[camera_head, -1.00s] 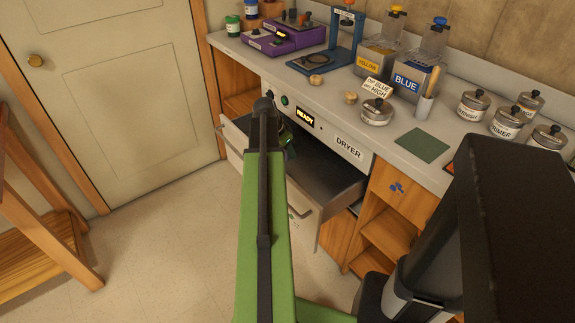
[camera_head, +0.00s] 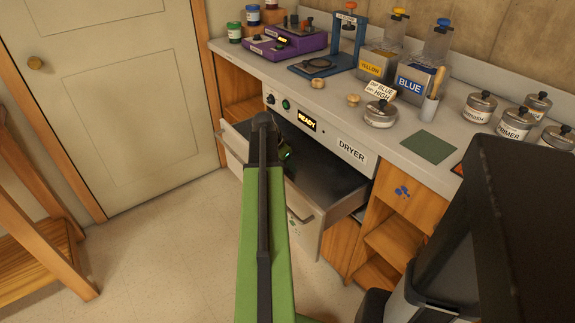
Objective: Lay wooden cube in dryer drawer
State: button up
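The dryer drawer (camera_head: 337,204) is pulled out below the counter, under the dryer panel (camera_head: 312,128) that reads READY. My green arm reaches forward over the drawer and hides much of its inside. My gripper (camera_head: 286,155) is only partly seen behind the arm's end, low over or inside the drawer. Its fingers are hidden, so I cannot tell whether it is open or shut. I cannot make out a wooden cube in the drawer or in my gripper. Two small round wooden pieces, one of them a knob-like piece (camera_head: 353,100), lie on the counter.
The counter holds a purple device (camera_head: 290,40), a blue press (camera_head: 345,40), yellow (camera_head: 372,68) and blue (camera_head: 416,82) dispensers, a sign (camera_head: 380,89), several lidded tins and a green mat (camera_head: 428,147). Open shelves (camera_head: 395,238) stand right of the drawer.

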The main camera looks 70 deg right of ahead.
jog(key=shift+o, duration=0.6)
jog(key=shift+a+r+p, duration=0.1)
jog(key=shift+r+p, duration=0.45)
jog(key=p+v, duration=1)
jog(key=v, duration=0.1)
jog(key=shift+a, duration=0.15)
jog(key=shift+w, duration=0.15)
